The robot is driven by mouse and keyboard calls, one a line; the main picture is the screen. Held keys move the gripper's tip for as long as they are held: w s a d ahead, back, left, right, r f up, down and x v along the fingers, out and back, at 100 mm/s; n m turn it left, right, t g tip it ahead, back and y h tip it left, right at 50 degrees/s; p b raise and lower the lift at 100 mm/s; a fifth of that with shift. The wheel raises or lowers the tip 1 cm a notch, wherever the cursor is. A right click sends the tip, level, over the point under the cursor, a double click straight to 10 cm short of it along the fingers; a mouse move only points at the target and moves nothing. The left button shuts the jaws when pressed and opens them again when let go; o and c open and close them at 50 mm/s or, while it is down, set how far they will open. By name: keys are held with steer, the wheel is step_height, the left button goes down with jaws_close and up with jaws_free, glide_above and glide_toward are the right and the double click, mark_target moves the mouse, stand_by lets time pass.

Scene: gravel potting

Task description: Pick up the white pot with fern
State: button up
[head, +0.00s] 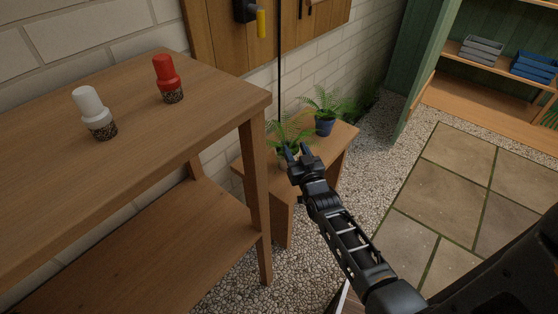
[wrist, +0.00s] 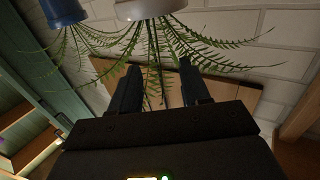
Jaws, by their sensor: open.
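The white pot (wrist: 150,8) is at the top edge of the wrist view, where the picture is upside down and its fern fronds (wrist: 185,40) spread downward. In the head view its fern (head: 288,132) stands at the near end of a low wooden bench (head: 343,150), with the pot itself mostly hidden by my gripper (head: 298,153). My gripper is open, with its two fingers apart and pointing toward the white pot in the wrist view (wrist: 158,78). Fronds hang across the space between and beside the fingers. I cannot tell whether the fingers touch them.
A blue pot with a fern (head: 325,127) stands close behind, and also shows in the wrist view (wrist: 62,12). A tall wooden table (head: 130,150) with a white-capped shaker (head: 96,113) and a red-capped shaker (head: 168,79) is at left. Gravel and paving lie open at right.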

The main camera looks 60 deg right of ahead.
mark_target(289, 139)
steer(key=x, duration=0.2)
steer(key=b+x, duration=0.1)
steer(key=x, duration=0.4)
steer(key=shift+w+d+f+b, duration=0.25)
steer(key=shift+f+b, duration=0.1)
steer(key=shift+f, duration=0.05)
jaws_close()
steer(key=shift+r, duration=0.1)
stand_by(1.0)
